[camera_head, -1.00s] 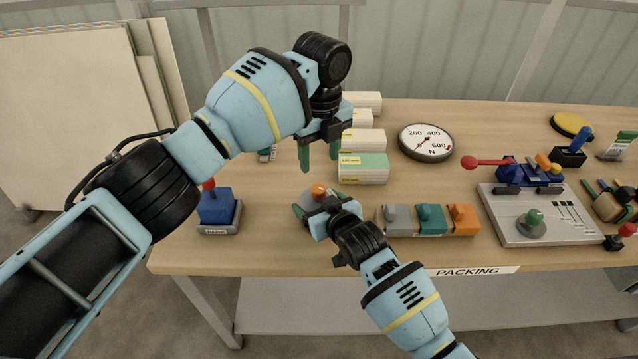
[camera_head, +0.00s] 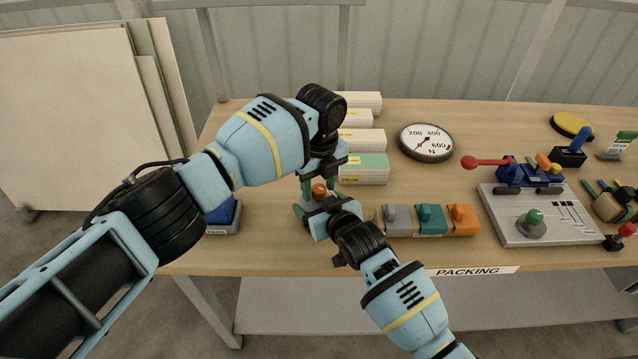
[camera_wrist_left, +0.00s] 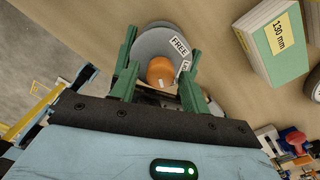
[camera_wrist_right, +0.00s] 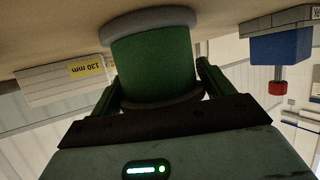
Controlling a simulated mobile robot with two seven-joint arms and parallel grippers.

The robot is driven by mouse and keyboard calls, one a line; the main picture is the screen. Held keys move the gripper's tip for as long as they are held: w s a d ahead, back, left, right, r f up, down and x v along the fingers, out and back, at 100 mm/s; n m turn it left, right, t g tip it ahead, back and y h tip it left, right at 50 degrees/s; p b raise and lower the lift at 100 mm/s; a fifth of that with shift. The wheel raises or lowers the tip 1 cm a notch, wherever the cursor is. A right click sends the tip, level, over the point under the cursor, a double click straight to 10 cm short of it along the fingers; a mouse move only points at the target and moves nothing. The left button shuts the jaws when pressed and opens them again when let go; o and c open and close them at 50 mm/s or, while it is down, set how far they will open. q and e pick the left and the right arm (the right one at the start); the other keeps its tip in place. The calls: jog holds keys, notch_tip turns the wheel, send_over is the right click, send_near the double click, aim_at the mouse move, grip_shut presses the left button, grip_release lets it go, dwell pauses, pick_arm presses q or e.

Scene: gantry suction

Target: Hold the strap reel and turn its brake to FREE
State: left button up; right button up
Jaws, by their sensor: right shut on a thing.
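The strap reel shows in the right wrist view as a green drum (camera_wrist_right: 155,70) between grey flanges, on the tabletop. My right gripper (camera_wrist_right: 158,92) is shut on the reel, a finger on each side of it. In the left wrist view, the reel's grey top (camera_wrist_left: 150,45) carries an orange brake knob (camera_wrist_left: 161,70), a FREE label (camera_wrist_left: 180,46) and a second label partly hidden. My left gripper (camera_wrist_left: 158,72) is open, its green fingers on either side of the knob with gaps visible. The knob also shows in the head view (camera_head: 319,189); arms hide most of the reel.
Grey, teal and orange blocks (camera_head: 430,218) stand just right of the reel. Several labelled boxes (camera_head: 363,168) stand behind it, near a round gauge (camera_head: 426,142). A blue block (camera_head: 222,215) is at left, partly behind my left arm. A grey control panel (camera_head: 545,215) is farther right.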

pick_arm(q)
jog(key=c, duration=0.8)
jog(key=shift+n, duration=0.4)
jog(key=n, duration=0.4)
jog(key=shift+d+n, duration=0.1)
jog(key=shift+n, duration=0.3)
jog(key=n, duration=0.4)
jog(key=shift+n, duration=0.3)
jog(key=shift+r, duration=0.1)
jog(key=o, duration=1)
